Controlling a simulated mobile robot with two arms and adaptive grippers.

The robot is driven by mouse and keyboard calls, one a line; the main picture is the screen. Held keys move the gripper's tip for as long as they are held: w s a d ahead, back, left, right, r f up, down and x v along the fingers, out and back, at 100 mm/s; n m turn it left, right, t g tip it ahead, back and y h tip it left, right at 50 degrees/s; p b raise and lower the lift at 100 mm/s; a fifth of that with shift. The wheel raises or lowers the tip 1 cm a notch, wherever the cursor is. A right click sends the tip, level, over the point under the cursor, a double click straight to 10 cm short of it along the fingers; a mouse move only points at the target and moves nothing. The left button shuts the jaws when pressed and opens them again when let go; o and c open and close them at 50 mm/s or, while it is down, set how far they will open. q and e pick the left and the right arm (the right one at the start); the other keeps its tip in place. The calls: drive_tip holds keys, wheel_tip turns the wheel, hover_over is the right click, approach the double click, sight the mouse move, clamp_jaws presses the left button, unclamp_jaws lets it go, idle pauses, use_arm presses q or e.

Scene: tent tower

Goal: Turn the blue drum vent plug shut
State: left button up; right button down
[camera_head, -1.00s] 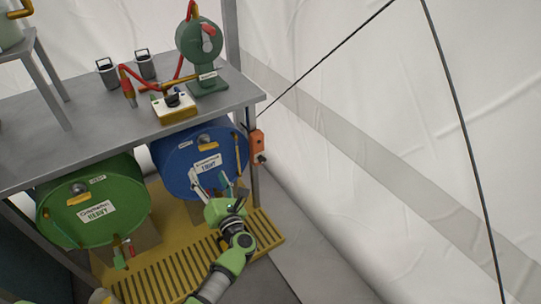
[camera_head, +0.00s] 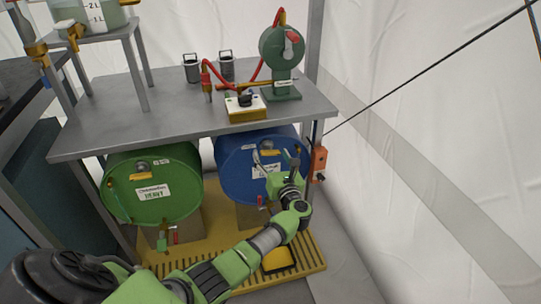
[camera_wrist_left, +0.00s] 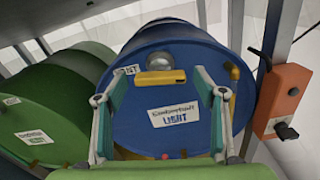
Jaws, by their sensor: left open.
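The blue drum (camera_head: 232,172) lies on its side under the bench, its end face toward me. A yellow bar-shaped handle, seemingly the vent plug (camera_wrist_left: 160,77), lies roughly level near the top of that face, above the "LIGHT" label. The handle also shows in the head view (camera_head: 270,152). My left gripper (camera_head: 276,158) is in front of the drum face. In the wrist view my left gripper (camera_wrist_left: 158,80) is open and empty, its fingers spread to either side of the handle. I cannot tell how far the fingertips are from the face. My right gripper is out of view.
A green drum (camera_head: 180,200) labelled "HEAVY" lies to the left. An orange box (camera_head: 319,160) is on the bench leg close right of the blue drum. The bench top (camera_head: 170,110) overhangs both drums. A yellow slatted platform (camera_head: 312,262) lies below.

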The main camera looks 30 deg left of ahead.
use_arm(q)
drive_tip(key=shift+x, duration=1)
drive_tip(key=c, duration=1.1)
drive_tip(key=shift+f, duration=0.1)
